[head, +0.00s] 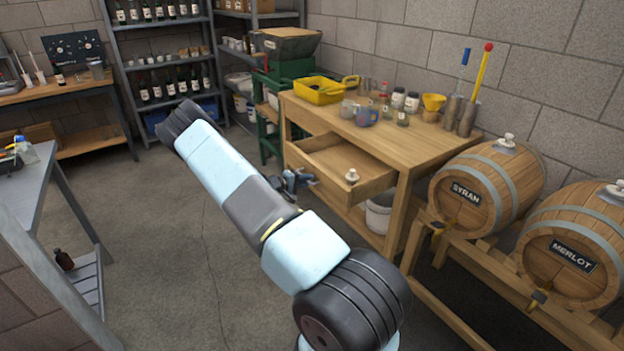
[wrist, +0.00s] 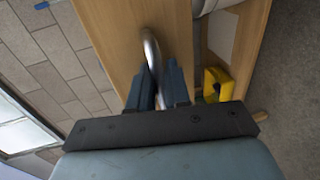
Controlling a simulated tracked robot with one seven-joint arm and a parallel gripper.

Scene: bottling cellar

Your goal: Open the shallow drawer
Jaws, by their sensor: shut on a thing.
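The shallow wooden drawer (head: 328,160) stands pulled out from the workbench, its inside open to view. A small white-topped object (head: 351,176) sits in it toward the right. My gripper (head: 291,181) is at the drawer's front, partly hidden behind my arm. In the wrist view the curved metal handle (wrist: 151,45) stands out from a wooden front panel (wrist: 113,38). The dark fingers of my gripper (wrist: 158,84) are on either side of the handle and shut on it.
The workbench (head: 417,147) carries a yellow tray (head: 318,91), jars, a mug and a yellow funnel. A pale bucket (head: 379,213) stands below it. Barrels (head: 487,187) rest on a rack at right. Open floor (head: 172,230) lies to the left.

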